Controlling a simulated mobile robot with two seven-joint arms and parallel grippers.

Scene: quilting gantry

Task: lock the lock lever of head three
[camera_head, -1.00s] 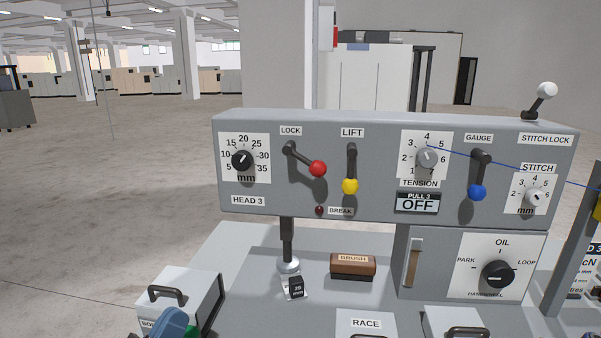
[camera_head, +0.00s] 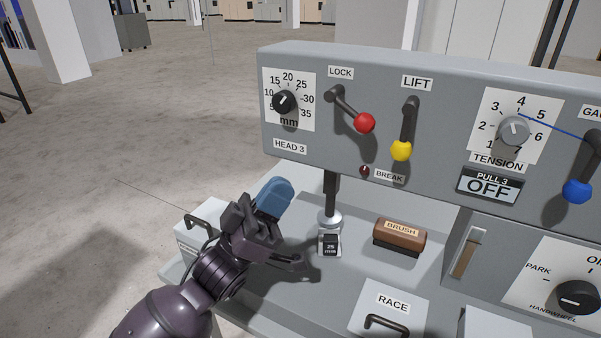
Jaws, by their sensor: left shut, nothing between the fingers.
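The lock lever (camera_head: 350,108) of head three has a dark arm and a red ball knob. It hangs tilted down to the right under the LOCK label (camera_head: 341,72) on the grey head panel (camera_head: 430,125). The HEAD 3 label (camera_head: 290,146) is at the panel's lower left. My left gripper (camera_head: 279,195) is below and left of the lever, apart from it, in front of the panel's lower left corner. Its blue fingertips are shut with nothing between them. My right gripper is out of view.
The yellow-knobbed lift lever (camera_head: 402,148) hangs close to the right of the lock lever. A dial (camera_head: 284,102) sits to its left. Below are a presser post (camera_head: 331,200), a brush (camera_head: 400,236) and a RACE cover (camera_head: 392,309). The floor left of the panel is clear.

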